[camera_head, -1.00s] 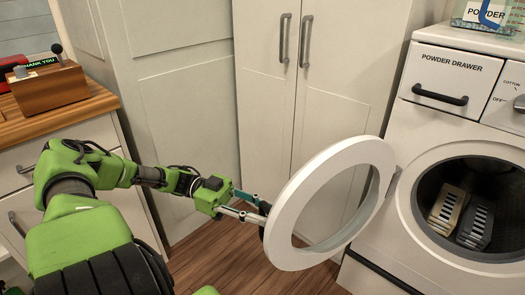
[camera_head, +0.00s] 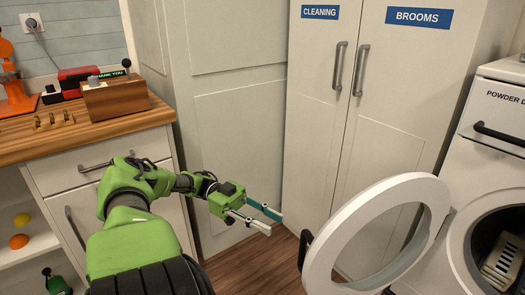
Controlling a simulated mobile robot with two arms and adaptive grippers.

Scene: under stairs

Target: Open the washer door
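The washer door (camera_head: 333,240) is a white ring around a clear window, with a dark handle (camera_head: 304,248) on its left edge. It stands swung wide open, out from the white washer (camera_head: 478,168) at the right. The dark drum opening shows at the right edge with a pale slotted item (camera_head: 503,258) inside. My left gripper (camera_head: 275,222) is left of the door handle and apart from it. Its two fingers are spread, with nothing between them. My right gripper is not in view.
Closed cupboards (camera_head: 385,100) labelled CLEANING and BROOMS stand behind the door. A wooden-topped counter (camera_head: 60,135) is at the left, holding a wooden box (camera_head: 115,97) and other items. Wood floor (camera_head: 255,268) shows between my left gripper and the door.

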